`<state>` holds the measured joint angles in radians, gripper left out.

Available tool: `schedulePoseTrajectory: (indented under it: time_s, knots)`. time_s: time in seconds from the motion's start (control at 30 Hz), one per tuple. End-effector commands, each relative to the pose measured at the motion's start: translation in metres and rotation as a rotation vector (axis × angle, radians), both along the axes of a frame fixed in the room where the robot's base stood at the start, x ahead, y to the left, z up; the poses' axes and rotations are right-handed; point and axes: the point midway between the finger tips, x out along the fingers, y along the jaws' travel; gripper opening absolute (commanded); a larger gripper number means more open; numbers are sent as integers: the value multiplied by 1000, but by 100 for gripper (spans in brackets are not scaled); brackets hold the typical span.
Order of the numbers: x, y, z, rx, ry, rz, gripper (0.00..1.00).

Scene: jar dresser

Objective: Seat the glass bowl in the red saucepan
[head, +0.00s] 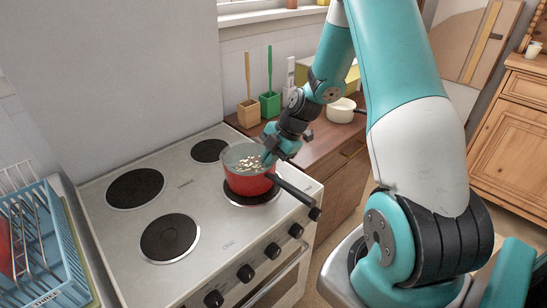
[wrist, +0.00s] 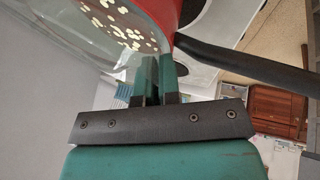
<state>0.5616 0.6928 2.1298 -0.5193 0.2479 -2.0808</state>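The red saucepan (head: 250,186) stands on the front right hob plate, its black handle (head: 294,190) pointing right and toward the front. The clear glass bowl (head: 232,156), with pale pieces in it, is at the saucepan's mouth, its rim above the pan's rim. I cannot tell whether it rests fully in the pan. My gripper (head: 270,158) is at the bowl's right rim. In the wrist view, my gripper's fingers (wrist: 155,72) are close together with the bowl's edge (wrist: 110,66) between them. The saucepan (wrist: 163,12) and handle (wrist: 245,64) show behind. The fingertips are partly hidden by the glass.
The stove (head: 205,222) has bare black plates left of the saucepan. A blue dish rack (head: 62,255) stands at the far left. On the wooden counter (head: 318,140) behind are a green holder (head: 270,104), a wooden holder (head: 248,113) and a cream pot (head: 341,110).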

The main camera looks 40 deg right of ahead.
Motion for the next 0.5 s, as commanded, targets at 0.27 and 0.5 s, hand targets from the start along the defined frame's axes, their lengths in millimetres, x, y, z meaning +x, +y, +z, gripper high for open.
schedulePoseTrajectory:
  time_s: [0.27,0.5]
  knots:
    - [1,4,0,2,-1,8,34]
    - [0,2,4,0,-2,6,34]
